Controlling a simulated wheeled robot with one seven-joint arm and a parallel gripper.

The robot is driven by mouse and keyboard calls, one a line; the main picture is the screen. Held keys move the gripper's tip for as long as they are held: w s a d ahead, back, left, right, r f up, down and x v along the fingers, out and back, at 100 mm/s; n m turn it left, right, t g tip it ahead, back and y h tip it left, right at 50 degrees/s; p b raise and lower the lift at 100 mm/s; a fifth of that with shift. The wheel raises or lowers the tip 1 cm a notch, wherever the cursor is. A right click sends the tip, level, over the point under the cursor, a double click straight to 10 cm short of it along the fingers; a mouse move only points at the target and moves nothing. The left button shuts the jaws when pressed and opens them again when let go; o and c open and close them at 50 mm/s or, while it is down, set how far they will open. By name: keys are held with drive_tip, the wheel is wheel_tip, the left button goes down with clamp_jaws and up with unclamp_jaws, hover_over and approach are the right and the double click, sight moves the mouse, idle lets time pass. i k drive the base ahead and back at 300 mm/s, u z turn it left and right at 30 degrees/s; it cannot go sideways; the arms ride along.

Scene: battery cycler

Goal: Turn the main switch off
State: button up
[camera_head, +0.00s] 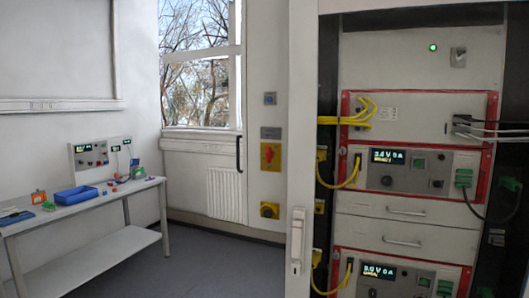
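A red rotary switch (270,156) on a yellow plate is mounted on the wall column between the window and the rack. Its handle looks roughly upright, but it is too small to tell the exact setting. A small grey switch (458,57) sits on the rack's top panel, right of a lit green lamp (433,48). No label shows which of these is the main switch. My gripper is not in this view.
The rack (413,190) on the right holds lit instruments with yellow and black cables. A white upright with a handle (297,240) stands at its left edge. A bench (95,241) with a blue bin (76,195) stands at left. The grey floor (200,268) between is clear.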

sight(270, 154)
drive_tip(key=u, duration=0.3)
drive_tip(key=i, duration=0.9)
drive_tip(key=u, duration=0.5)
